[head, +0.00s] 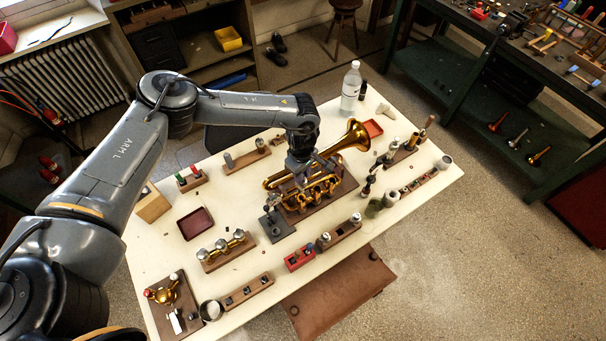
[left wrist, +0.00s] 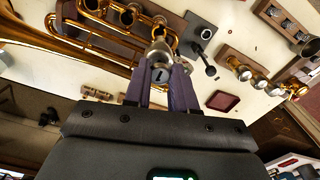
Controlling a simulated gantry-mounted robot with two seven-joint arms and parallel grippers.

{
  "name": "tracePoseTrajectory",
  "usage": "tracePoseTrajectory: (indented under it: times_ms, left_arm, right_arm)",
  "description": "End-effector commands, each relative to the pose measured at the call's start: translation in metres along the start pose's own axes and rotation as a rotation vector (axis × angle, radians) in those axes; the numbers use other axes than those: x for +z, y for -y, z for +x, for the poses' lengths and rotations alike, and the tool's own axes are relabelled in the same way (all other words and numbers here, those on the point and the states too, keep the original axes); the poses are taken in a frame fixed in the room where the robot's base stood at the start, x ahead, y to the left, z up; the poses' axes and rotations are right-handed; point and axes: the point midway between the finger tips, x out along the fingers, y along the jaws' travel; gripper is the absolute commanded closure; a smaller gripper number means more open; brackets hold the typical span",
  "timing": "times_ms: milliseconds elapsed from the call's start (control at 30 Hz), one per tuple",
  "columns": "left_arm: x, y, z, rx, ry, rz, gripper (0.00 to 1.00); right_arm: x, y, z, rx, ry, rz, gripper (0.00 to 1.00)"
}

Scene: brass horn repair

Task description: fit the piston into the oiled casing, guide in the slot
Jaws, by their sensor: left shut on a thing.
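The brass horn (head: 305,188) lies on a brown board in the middle of the table, its bell toward the back right. My left gripper (head: 301,176) is over the horn's valve section. In the left wrist view my left gripper (left wrist: 160,76) is shut on a silvery piston (left wrist: 159,58). Open-topped valve casings (left wrist: 127,15) show just beyond the piston. The piston's far end overlaps the casings in the picture, and I cannot tell whether it has entered one. The guide and slot are too small to make out. My right gripper is in neither view.
A dark stand (head: 277,226) is close in front of the horn. A wooden rack (head: 226,252) with several metal parts stands to its left front. A dark red tray (head: 195,223) lies at left. A clear bottle (head: 351,88) stands behind the bell.

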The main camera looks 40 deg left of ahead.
Motion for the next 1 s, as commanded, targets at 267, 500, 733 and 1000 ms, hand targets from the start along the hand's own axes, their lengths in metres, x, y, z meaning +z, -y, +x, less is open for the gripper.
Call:
tracePoseTrajectory:
  times_ms: [267,500,733,1000]
  left_arm:
    - [-0.001,-0.001,0.011,0.001,0.000,0.027,1.00]
    - [-0.001,-0.001,0.027,0.001,0.000,0.025,1.00]
    - [-0.001,0.000,0.037,0.000,0.000,0.024,1.00]
    - [-0.001,0.000,0.038,0.000,0.000,0.024,1.00]
  right_arm:
    - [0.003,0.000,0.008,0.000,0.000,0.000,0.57]
    - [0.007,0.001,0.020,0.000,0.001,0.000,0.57]
    - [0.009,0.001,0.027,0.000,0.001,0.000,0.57]
    - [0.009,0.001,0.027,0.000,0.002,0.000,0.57]
